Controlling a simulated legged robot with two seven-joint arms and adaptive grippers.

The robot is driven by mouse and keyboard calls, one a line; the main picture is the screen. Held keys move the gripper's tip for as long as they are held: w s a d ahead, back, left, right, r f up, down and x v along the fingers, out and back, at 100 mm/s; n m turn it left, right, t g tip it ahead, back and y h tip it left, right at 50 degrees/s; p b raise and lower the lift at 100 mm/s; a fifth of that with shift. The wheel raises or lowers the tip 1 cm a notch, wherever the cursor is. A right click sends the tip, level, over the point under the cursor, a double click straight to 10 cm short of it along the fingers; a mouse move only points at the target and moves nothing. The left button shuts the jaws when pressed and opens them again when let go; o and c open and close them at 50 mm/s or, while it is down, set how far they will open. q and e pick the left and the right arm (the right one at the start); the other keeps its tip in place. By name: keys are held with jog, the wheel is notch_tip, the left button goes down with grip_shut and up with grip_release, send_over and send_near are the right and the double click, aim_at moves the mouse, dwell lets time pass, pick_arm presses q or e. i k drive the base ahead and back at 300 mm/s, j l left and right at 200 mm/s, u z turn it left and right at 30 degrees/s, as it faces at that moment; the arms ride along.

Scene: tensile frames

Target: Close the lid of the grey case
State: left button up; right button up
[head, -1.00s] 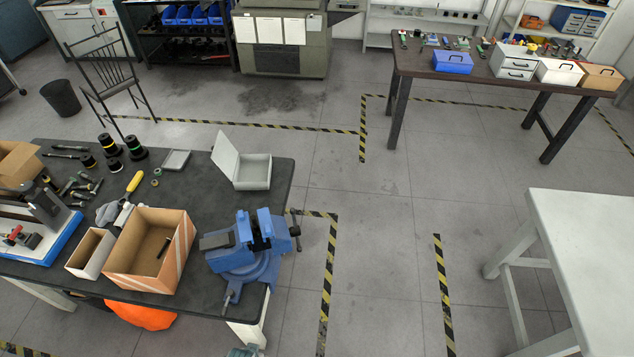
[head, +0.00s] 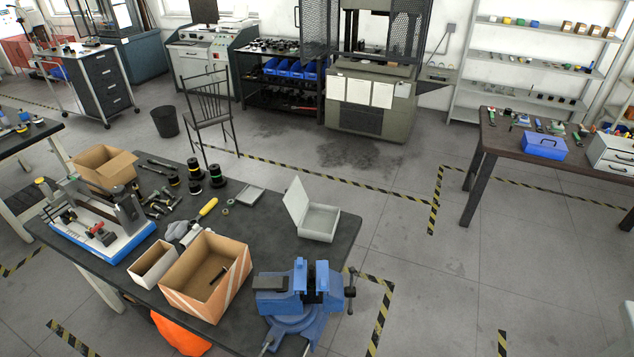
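The grey case (head: 318,222) stands on the dark workbench (head: 262,252), near its far right corner. Its lid (head: 297,202) is open and stands up, tilted, along the left side of the case. The inside of the case looks empty. Neither of my grippers shows in the head view.
A blue vise (head: 299,292) sits at the bench's front right corner. Left of it is an open cardboard box (head: 208,276) with a smaller box (head: 152,263). The floor right of the bench (head: 400,280) is clear.

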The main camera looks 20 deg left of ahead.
aim_at(295, 199)
jog(key=k+j, duration=0.1)
jog(key=j, duration=0.3)
jog(key=k+j+z, duration=0.1)
jog(key=j, duration=0.3)
jog(key=k+j+z, duration=0.1)
jog(key=j, duration=0.3)
jog(key=k+j, duration=0.15)
jog(key=j, duration=0.25)
jog(key=k+j+z, duration=0.1)
jog(key=j, duration=0.3)
jog(key=k+j, duration=0.15)
jog(key=j, duration=0.2)
jog(key=j+z, duration=0.05)
